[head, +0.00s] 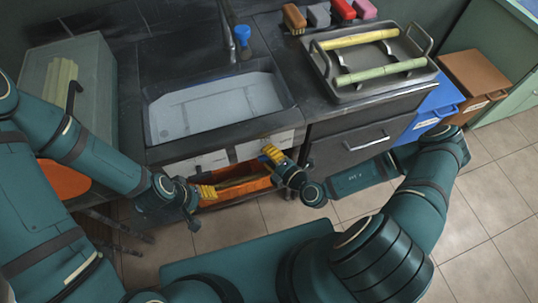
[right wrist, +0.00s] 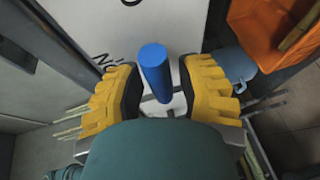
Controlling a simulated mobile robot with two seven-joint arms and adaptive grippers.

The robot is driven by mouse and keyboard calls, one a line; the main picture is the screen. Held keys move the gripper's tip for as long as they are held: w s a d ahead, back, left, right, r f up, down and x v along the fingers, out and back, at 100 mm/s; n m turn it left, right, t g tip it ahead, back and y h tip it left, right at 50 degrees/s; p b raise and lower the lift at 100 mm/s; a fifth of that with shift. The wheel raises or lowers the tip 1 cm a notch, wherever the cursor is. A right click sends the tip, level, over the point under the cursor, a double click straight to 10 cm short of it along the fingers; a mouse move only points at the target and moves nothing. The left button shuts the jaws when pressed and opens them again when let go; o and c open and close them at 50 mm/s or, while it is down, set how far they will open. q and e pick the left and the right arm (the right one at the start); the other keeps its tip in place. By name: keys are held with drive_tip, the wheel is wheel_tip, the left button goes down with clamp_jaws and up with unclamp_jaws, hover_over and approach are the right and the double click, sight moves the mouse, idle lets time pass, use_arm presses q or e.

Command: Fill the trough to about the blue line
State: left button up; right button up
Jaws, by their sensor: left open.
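The trough (head: 262,92) is a pale grey basin set in the dark counter. I cannot make out a blue line or a clear water level in it. A tap (head: 228,45) with a blue knob (head: 243,31) stands behind it. My right gripper (head: 272,152) is at the white front panel below the trough. In the right wrist view its yellow fingers (right wrist: 158,95) are open on either side of a blue cylindrical handle (right wrist: 155,70), with narrow gaps. My left gripper (head: 204,191) is open, low in front of the counter, near an orange crate.
The orange crate (head: 243,187) sits under the counter and shows in the right wrist view (right wrist: 262,30). A metal tray (head: 372,96) with yellow and green cane pieces is on the right counter. Blue (head: 430,108) and brown (head: 478,75) bins stand further right. Tiled floor lies in front.

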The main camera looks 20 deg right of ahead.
clamp_jaws()
drive_tip(key=shift+m+t+y, duration=0.4)
drive_tip(key=shift+m+y, duration=0.1)
drive_tip(key=shift+m, duration=0.7)
drive_tip(key=shift+m+t+y+b, duration=0.3)
drive_tip(key=shift+m+t+b, duration=0.25)
drive_tip(key=shift+m, duration=1.05)
drive_tip(key=shift+o, duration=2.2)
unclamp_jaws()
